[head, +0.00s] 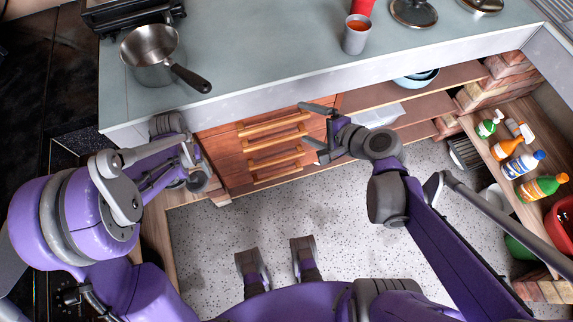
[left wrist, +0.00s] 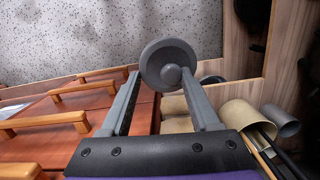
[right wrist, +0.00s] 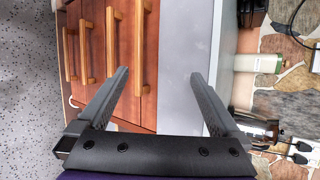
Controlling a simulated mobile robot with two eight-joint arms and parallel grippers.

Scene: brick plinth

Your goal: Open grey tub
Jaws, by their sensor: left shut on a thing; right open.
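A grey tub (head: 355,40), open at the top with orange-red inside, stands on the counter near its front edge. My left gripper (head: 192,160) is shut on a round grey lid with a central knob (head: 198,182), left of the drawers and below the counter. The lid also shows between the fingertips in the left wrist view (left wrist: 168,62). My right gripper (head: 316,125) is open and empty in front of the drawers, below the counter edge and apart from the tub. In the right wrist view, the open fingers (right wrist: 158,75) have nothing between them.
A red container (head: 362,7) stands just behind the tub. A saucepan (head: 150,55) is at the counter's left, glass lids (head: 413,10) at the back right. Wooden drawers (head: 262,150) with bar handles are below. Several bottles (head: 520,163) stand on a right shelf.

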